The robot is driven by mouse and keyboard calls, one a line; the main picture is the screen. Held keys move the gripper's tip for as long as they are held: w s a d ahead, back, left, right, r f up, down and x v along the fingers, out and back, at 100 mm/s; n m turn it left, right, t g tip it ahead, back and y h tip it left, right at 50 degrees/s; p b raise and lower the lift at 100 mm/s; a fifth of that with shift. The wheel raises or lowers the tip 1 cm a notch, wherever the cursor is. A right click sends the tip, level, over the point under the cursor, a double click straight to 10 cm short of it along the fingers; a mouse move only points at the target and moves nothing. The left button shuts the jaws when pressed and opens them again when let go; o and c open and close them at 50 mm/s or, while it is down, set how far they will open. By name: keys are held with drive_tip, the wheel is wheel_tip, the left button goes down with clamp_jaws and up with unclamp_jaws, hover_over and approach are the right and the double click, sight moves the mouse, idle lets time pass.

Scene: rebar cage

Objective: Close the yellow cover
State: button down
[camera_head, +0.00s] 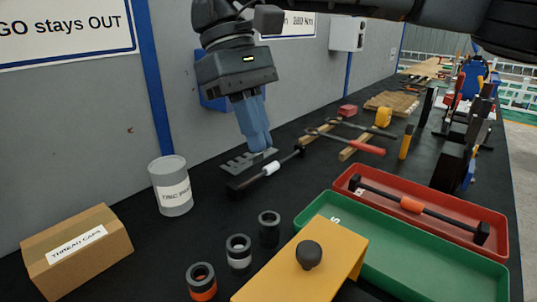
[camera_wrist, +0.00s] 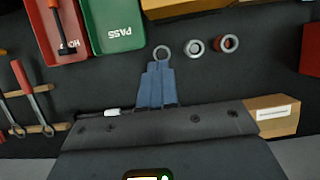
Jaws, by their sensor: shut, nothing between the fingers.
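The yellow cover (camera_head: 300,270) is at the bottom of the head view, with a round black knob (camera_head: 309,254) on top. It stands at the left end of the green tray (camera_head: 420,255), marked PASS in the wrist view (camera_wrist: 115,25). Most of the tray shows uncovered to its right. A strip of the cover also shows at the top of the wrist view (camera_wrist: 180,8). My gripper (camera_head: 259,148) has its blue fingers shut and empty, pointing down near a slotted grey rack (camera_head: 245,163), apart from the cover and behind it. The fingers also show in the wrist view (camera_wrist: 158,66).
Several couplers (camera_head: 239,252) stand between my gripper and the cover. A white can (camera_head: 171,187) and a cardboard box (camera_head: 77,250) stand left. A red tray (camera_head: 455,212) holds a black bar tool. Tools lie farther back, and a grey wall borders the bench on the left.

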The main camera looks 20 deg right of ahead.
drive_tip(key=s+d+f, duration=0.4)
drive_tip(key=s+f, duration=0.2)
drive_tip(key=f, duration=0.2)
drive_tip(key=shift+s, duration=0.1)
idle(0.3)
